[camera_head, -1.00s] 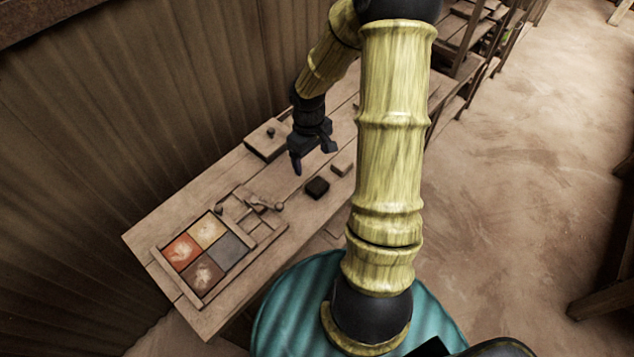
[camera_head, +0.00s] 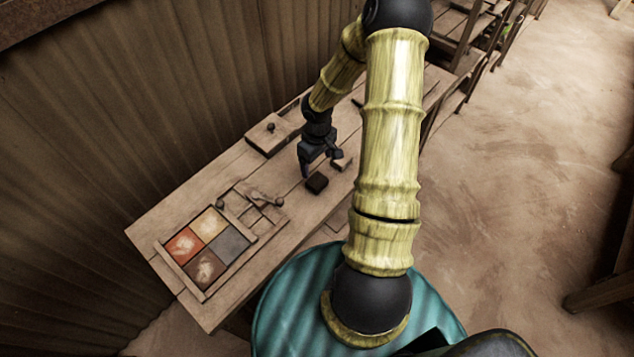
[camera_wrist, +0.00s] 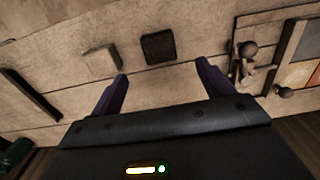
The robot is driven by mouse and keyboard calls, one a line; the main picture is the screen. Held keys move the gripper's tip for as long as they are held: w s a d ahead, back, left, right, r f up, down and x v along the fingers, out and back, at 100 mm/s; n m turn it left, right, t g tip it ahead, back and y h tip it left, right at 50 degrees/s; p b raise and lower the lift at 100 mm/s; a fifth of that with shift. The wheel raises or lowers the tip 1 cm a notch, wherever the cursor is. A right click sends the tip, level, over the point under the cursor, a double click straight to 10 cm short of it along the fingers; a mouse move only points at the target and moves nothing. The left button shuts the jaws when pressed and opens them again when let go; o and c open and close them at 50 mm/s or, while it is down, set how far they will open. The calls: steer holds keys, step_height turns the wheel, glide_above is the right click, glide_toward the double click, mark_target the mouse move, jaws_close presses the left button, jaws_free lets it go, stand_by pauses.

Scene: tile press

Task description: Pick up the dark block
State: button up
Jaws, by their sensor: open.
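The dark block (camera_head: 317,183) lies on the wooden workbench (camera_head: 160,229), near its front edge. In the wrist view the dark block (camera_wrist: 158,47) lies ahead of my gripper, between the lines of its two fingers and beyond their tips. My gripper (camera_head: 322,169) hangs just above and behind the block in the head view. In the wrist view my gripper (camera_wrist: 162,70) is open, with nothing between its fingers.
A light wooden block (camera_head: 341,164) lies beside the dark block; it also shows in the wrist view (camera_wrist: 101,60). A tray of coloured tiles (camera_head: 207,246) is at the left. A lidded wooden box (camera_head: 268,136) stands at the back.

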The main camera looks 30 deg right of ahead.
mark_target(319, 181)
step_height(319, 181, down, 6)
steer(key=shift+r, duration=0.1)
stand_by(0.4)
steer(key=shift+s+f+p, duration=0.2)
steer(key=shift+f+p, duration=0.25)
steer(key=shift+f, duration=0.25)
steer(key=shift+d+f+p, duration=0.15)
steer(key=shift+f+p, duration=0.15)
steer(key=shift+f, duration=1.7)
steer(key=c, duration=1.2)
steer(key=shift+o, duration=0.2)
